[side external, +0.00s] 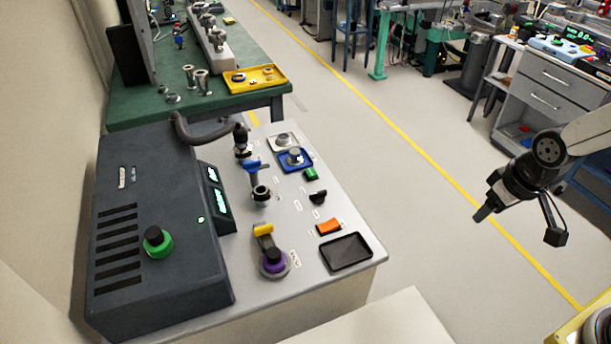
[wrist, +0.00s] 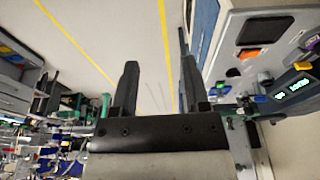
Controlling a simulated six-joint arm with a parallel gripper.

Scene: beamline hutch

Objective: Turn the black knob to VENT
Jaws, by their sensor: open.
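A small black knob (side external: 318,197) sits on the light grey panel (side external: 345,288), between a green button and an orange switch. Its labels are too small to read, so I cannot tell which one says VENT. In the wrist view a dark knob (wrist: 265,76) shows at the right, beside the orange switch. My gripper (side external: 484,213) is over the open floor to the right of the panel, well apart from the knob. In the wrist view my gripper (wrist: 158,85) has its two fingers spread, with only floor between them.
Free air lies between gripper and panel.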

